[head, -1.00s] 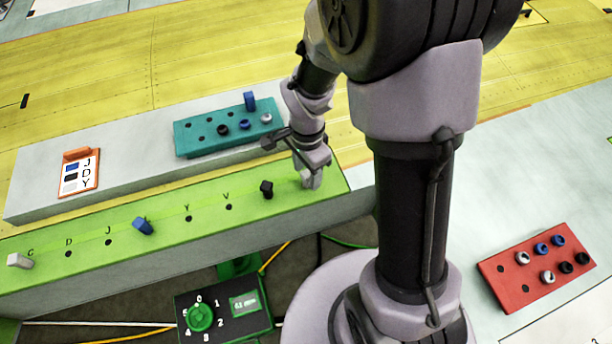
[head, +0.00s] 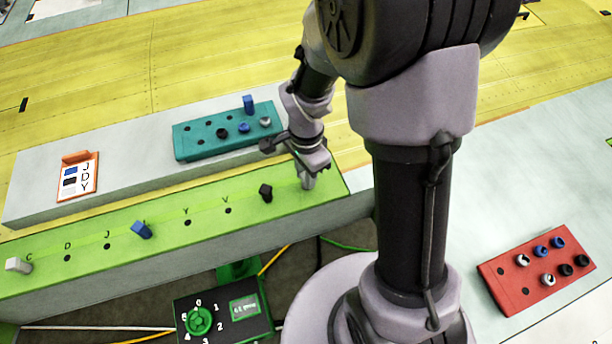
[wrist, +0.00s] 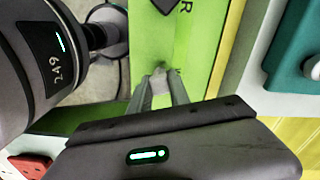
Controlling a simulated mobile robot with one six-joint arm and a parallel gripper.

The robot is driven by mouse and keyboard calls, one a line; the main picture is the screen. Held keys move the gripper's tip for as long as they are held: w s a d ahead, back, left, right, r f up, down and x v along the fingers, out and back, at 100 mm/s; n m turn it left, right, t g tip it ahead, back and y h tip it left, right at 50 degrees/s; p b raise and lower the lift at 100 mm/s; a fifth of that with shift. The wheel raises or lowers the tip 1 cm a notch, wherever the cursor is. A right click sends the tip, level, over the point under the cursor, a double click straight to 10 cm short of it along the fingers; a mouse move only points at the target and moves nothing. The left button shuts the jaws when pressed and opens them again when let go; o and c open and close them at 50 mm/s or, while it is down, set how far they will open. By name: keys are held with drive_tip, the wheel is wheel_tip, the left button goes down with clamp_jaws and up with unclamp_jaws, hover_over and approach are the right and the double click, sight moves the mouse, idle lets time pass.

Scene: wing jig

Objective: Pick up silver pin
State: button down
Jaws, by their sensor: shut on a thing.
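My gripper (head: 307,181) is at the right end of the green rail (head: 330,183), pointing down. It is shut on a silver pin (wrist: 160,82), whose pale top shows between the fingertips in the wrist view. Whether the pin's lower end is still in its hole is hidden. Another silver pin (head: 18,265) stands at the left end of the rail by the letter C. A black pin (head: 265,192) stands left of my gripper, and a blue pin (head: 141,230) stands further left, between J and Y.
A teal block (head: 185,145) with several pins, one blue pin standing tall, lies behind the rail. An orange-framed card (head: 78,176) shows J, D and Y. A red block (head: 510,297) with several pins is at right. A green dial box (head: 220,312) is in front.

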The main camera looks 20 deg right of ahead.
wheel_tip(320, 180, up, 3)
drive_tip(key=shift+f, duration=0.1)
drive_tip(key=s+d+r+b, duration=0.1)
drive_tip(key=s+d+b, duration=0.3)
drive_tip(key=s+d, duration=0.4)
drive_tip(key=s, duration=0.6)
drive_tip(key=shift+r, duration=0.15)
